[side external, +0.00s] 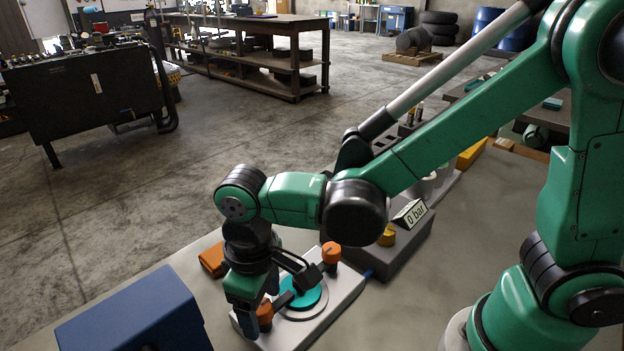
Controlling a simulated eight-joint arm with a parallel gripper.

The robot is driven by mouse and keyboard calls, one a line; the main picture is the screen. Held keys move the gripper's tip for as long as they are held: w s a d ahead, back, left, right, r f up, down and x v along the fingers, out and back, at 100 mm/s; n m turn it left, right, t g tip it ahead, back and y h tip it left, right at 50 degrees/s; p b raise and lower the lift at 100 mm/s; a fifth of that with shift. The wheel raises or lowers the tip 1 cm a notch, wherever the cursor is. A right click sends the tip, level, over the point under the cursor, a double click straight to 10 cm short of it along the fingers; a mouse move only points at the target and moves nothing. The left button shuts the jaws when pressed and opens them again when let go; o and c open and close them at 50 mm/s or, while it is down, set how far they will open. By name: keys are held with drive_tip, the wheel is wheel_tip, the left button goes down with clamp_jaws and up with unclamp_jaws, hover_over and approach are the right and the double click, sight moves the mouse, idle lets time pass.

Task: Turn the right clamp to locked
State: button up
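A pale fixture plate (345,300) on the bench carries a teal disc (308,296) in a grey ring. Two orange-capped clamps stand on opposite sides of the disc. The clamp at the picture's right (331,253) stands behind the disc, with a dark arm at its left. The other clamp (265,316) is at the front left, with a dark arm reaching over the disc. My gripper (258,318) points down at the front-left clamp, overlapping it in the picture. Its fingers are partly hidden, so I cannot tell whether they grip the clamp.
A blue box (135,312) stands at the front left. An orange block (212,261) lies behind my gripper. The bench right of the plate is clear.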

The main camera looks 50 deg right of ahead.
sight(263, 305)
drive_tip(key=shift+r, duration=0.1)
drive_tip(key=shift+r, duration=2.75)
drive_tip(key=shift+d, duration=0.1)
drive_tip(key=d+r+m+t, duration=0.2)
drive_tip(key=d+m+t, duration=0.3)
drive_tip(key=d, duration=1.1)
drive_tip(key=shift+w+r+t, duration=0.15)
drive_tip(key=shift+w+t, duration=0.05)
drive_tip(key=shift+t, duration=0.9)
